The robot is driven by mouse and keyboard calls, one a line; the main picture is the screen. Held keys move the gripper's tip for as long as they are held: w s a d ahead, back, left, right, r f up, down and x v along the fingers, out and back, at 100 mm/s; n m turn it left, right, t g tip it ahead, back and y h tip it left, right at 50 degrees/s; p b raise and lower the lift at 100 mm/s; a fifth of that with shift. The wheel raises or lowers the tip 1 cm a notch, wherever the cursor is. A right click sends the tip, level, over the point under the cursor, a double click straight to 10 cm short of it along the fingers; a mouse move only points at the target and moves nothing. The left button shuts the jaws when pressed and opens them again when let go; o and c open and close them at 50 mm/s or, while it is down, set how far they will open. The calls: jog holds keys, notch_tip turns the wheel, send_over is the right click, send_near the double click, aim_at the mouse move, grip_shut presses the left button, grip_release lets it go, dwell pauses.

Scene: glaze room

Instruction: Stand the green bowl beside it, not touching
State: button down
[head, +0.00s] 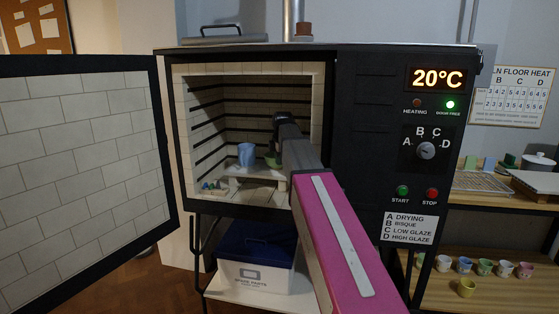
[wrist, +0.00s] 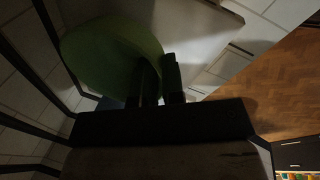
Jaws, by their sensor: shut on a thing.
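The green bowl (head: 271,158) is inside the open kiln, partly hidden behind my arm, just right of a blue cup (head: 246,155). The blue cup stands upright on a pale kiln shelf (head: 236,171). A narrow gap seems to show between cup and bowl. In the wrist view the green bowl (wrist: 105,45) is large and dark. My gripper (wrist: 160,75) is shut on the bowl at its right edge. Whether the bowl's base touches the shelf cannot be told. The gripper's fingertips are hidden in the head view.
The kiln door (head: 80,165) stands open to the left. Small coloured cones (head: 211,187) stand on the kiln floor, front left. The kiln walls close in around my arm. The display (head: 437,78) reads 20°C and the door-free lamp (head: 450,105) glows green.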

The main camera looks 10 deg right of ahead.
jog(key=c, duration=1.2)
grip_release()
jog(key=shift+f, duration=0.1)
jog(key=v, duration=1.2)
